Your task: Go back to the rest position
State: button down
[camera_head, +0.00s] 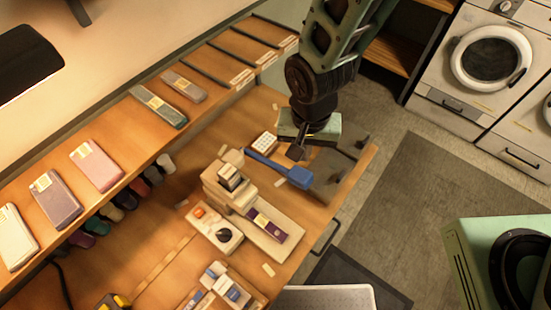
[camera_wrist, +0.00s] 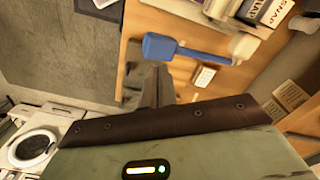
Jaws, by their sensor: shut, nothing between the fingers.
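My gripper (camera_head: 297,151) hangs over the far right end of the wooden bench (camera_head: 160,262). Its fingers are together with nothing between them. In the wrist view the shut fingers (camera_wrist: 157,90) point away over the bench edge and partly hide what lies behind them. A blue-headed tool (camera_head: 297,177) with a blue handle and a cream end lies on the bench beside and below my gripper. It also shows in the wrist view (camera_wrist: 160,47). A small white block with a grid pattern (camera_head: 265,143) lies just left of my gripper.
A beige stepped device (camera_head: 224,191) and a white panel with a dark knob (camera_head: 214,230) stand mid-bench. A shelf with several slim cases (camera_head: 97,166) runs along the left. White washers (camera_head: 490,58) stand at upper right. Open floor with a dark mat (camera_head: 430,180) lies right of the bench.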

dwell(0.4)
jog(key=s+d+r+n+b, duration=0.3)
jog(key=s+d+n+b, duration=0.5)
jog(key=s+b, duration=0.3)
jog(key=n+b, duration=0.1)
jog(key=b, duration=0.2)
jog(key=shift+s+r+y, duration=0.15)
jog(key=shift+y, duration=0.15)
dwell(0.7)
